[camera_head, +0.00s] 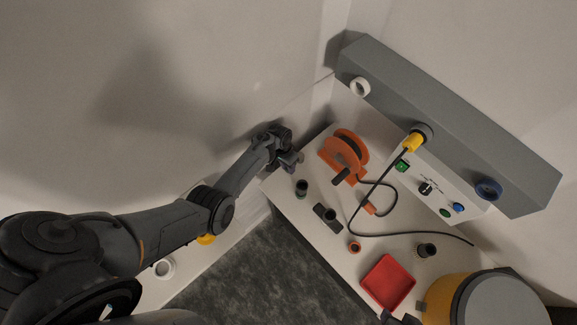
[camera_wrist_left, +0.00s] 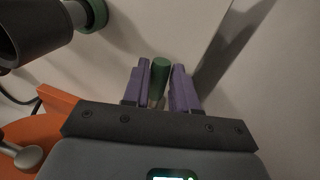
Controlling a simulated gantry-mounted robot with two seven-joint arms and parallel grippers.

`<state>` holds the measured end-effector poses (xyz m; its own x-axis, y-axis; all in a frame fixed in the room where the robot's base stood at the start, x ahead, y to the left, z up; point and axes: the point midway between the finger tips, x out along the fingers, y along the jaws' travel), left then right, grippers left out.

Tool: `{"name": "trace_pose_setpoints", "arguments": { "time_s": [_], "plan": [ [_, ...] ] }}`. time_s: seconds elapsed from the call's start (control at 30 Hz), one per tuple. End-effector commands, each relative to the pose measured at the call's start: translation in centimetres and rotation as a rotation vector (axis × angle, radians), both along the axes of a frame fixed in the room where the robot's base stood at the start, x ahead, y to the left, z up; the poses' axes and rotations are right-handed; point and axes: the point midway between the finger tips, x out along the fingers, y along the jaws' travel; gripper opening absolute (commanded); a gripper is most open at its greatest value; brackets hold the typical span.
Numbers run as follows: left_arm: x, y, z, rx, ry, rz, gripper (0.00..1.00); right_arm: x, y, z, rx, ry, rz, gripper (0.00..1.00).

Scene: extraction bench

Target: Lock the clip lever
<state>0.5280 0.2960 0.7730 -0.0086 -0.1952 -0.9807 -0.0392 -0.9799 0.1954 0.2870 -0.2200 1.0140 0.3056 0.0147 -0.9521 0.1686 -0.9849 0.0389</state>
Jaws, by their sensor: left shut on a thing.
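My left gripper (camera_head: 291,162) is at the left end of the white bench, close to the wall. In the left wrist view its purple fingers (camera_wrist_left: 159,88) stand on both sides of a green rounded handle (camera_wrist_left: 159,72) and are shut on it. The handle looks like the clip lever, but its base and the clip are hidden behind the gripper. In the head view the lever is too small and covered to make out.
Dark cylindrical fittings (camera_head: 302,188), a red tray (camera_head: 388,284) and a yellow drum (camera_head: 459,300) are further right. A grey housing (camera_head: 450,125) runs along the back.

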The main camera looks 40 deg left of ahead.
Motion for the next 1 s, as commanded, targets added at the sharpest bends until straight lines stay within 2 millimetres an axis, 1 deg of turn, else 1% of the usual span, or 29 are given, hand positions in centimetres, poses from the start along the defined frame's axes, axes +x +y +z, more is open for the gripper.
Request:
{"name": "trace_pose_setpoints", "arguments": {
  "time_s": [0.2, 0.23, 0.37, 0.4, 0.67, 0.77, 0.87, 1.0],
  "plan": [
    [0.0, 0.1, -0.1, 0.001, 0.0, 0.003, 0.0, 0.0, 0.1, 0.0, 0.002, 0.0, -0.001, 0.43],
    [0.0, 0.1, -0.1, 0.001, -0.001, 0.003, 0.3, 0.0, 0.1, 0.0, 0.003, -0.001, -0.002, 0.43],
    [0.0, 0.1, -0.1, 0.001, 0.0, 0.003, 0.5, 0.0, 0.1, 0.0, 0.005, 0.0, -0.004, 0.43],
    [0.0, 0.1, -0.1, 0.001, 0.0, 0.003, 0.52, 0.0, 0.2, 0.0, 0.007, 0.0, -0.004, 0.43],
    [0.0, 0.0, 0.0, 0.0, 0.0, 0.003, 0.52, 0.0, 0.2, 0.0, 0.01, -0.001, -0.006, 0.43],
    [0.0, 0.0, 0.4, 0.0, -0.001, 0.003, 0.52, 0.0, 0.2, 0.2, 0.01, -0.001, -0.006, 0.43],
    [0.0, 0.0, 1.3, 0.0, -0.002, 0.004, 0.52, 0.0, 0.2, 0.7, 0.009, 0.0, -0.006, 0.43],
    [0.0, 0.0, 3.4, 0.0, -0.003, 0.004, 0.52, 0.0, 0.2, 1.5, 0.008, 0.0, -0.006, 0.43]
  ]
}}
